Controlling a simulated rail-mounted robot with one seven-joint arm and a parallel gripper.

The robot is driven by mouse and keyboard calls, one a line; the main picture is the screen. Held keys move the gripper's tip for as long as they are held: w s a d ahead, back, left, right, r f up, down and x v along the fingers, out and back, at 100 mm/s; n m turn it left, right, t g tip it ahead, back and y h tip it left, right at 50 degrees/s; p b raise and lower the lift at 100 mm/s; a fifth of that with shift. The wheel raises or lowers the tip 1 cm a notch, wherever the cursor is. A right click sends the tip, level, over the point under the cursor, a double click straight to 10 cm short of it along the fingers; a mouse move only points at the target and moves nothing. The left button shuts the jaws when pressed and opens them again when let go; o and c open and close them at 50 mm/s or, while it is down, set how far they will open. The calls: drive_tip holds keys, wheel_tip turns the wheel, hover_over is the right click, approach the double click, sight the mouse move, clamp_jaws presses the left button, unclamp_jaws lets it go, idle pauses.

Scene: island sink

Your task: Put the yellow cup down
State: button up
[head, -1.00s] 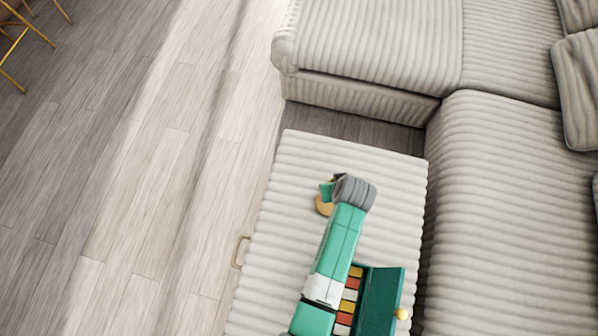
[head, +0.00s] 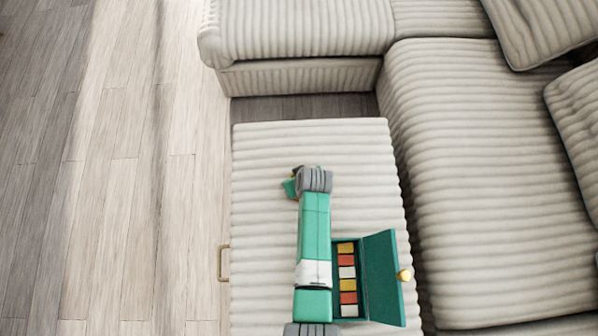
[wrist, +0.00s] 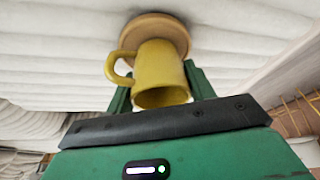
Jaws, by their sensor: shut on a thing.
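The yellow cup (wrist: 160,72) is between the two fingers of my gripper (wrist: 162,88) in the wrist view, its handle out to the left. My gripper is shut on it. A round wooden disc (wrist: 152,24) shows just beyond the cup; whether they touch is unclear. In the head view my gripper (head: 291,187) is over the ribbed cream ottoman (head: 262,220). The cup and disc are mostly hidden there by my wrist.
An open green box (head: 380,280) with coloured blocks in rows stands on the ottoman, right beside my arm. A ribbed sofa (head: 460,180) lies behind and to the right. The ottoman's left side and far end are clear. Wooden floor (head: 100,200) is at left.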

drive_tip(key=shift+w+r, duration=0.1)
drive_tip(key=shift+r, duration=0.05)
drive_tip(key=o, duration=1)
drive_tip(key=shift+f, duration=0.2)
drive_tip(key=p+v, duration=0.7)
drive_tip(key=v, duration=0.5)
drive_tip(key=shift+r, duration=0.2)
